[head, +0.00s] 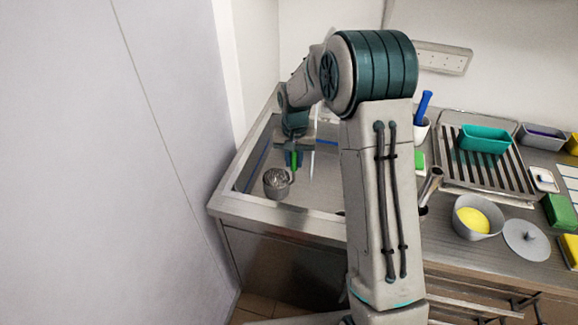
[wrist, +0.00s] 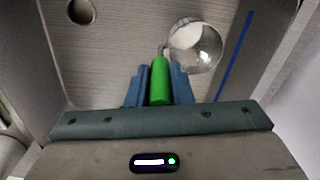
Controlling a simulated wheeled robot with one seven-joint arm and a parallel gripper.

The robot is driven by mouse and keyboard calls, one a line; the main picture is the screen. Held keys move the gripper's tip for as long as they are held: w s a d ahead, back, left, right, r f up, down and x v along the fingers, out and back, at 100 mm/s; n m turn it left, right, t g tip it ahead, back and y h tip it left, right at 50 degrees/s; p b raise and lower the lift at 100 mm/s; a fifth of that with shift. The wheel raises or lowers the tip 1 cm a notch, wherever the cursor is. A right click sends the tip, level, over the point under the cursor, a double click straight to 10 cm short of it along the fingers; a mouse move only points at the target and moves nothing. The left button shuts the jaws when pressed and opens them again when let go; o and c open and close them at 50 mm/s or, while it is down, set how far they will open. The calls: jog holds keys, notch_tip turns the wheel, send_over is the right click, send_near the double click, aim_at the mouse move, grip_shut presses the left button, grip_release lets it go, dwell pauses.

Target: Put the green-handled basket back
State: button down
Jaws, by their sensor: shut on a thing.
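My gripper (head: 295,158) is over the steel sink basin (head: 325,180), its fingers pointing down. In the wrist view its blue fingers (wrist: 160,88) are shut on the green handle (wrist: 160,80) of the basket, one on each side. The basket's round, shiny bowl (wrist: 197,46) shows just beyond the handle. In the head view the grey basket bowl (head: 277,183) is below and left of the gripper, near the basin's front left part. I cannot tell whether it touches the basin floor. My arm hides part of the basin's right side.
A wall panel (head: 110,160) stands close on the left. Right of my arm are a slatted rack (head: 485,165) with a teal tub (head: 486,139), a grey bowl (head: 463,229) of yellow contents and a grey lid (head: 526,240). A drain hole (wrist: 82,12) shows in the basin.

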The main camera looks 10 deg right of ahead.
jog(key=shift+w+a+f, duration=0.35)
jog(key=shift+a, duration=0.2)
jog(key=shift+f+p, duration=0.65)
jog(key=shift+f, duration=1.5)
jog(key=c, duration=1.3)
grip_release()
